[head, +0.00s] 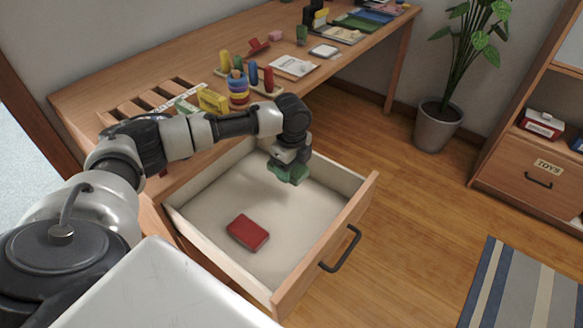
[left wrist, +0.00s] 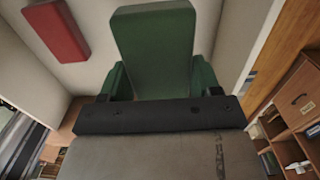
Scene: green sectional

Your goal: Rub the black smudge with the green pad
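My left gripper (head: 291,165) reaches over the open drawer (head: 205,243) of the desk and points down into it. It is shut on the green pad (head: 289,174), which sits below the wrist. In the left wrist view the green pad (left wrist: 155,45) sticks out between the green fingers of my left gripper (left wrist: 160,80). The pad is above or near the drawer's pale floor; I cannot tell whether it touches. I see no black smudge in either view; part of the floor is hidden by the arm and pad. My right gripper is not in view.
A red block (head: 248,232) lies on the drawer floor, also seen in the left wrist view (left wrist: 57,28). The drawer front with its dark handle (head: 341,249) stands to the right. The desk (head: 180,62) holds toys behind the arm. A potted plant (head: 437,128) stands beyond.

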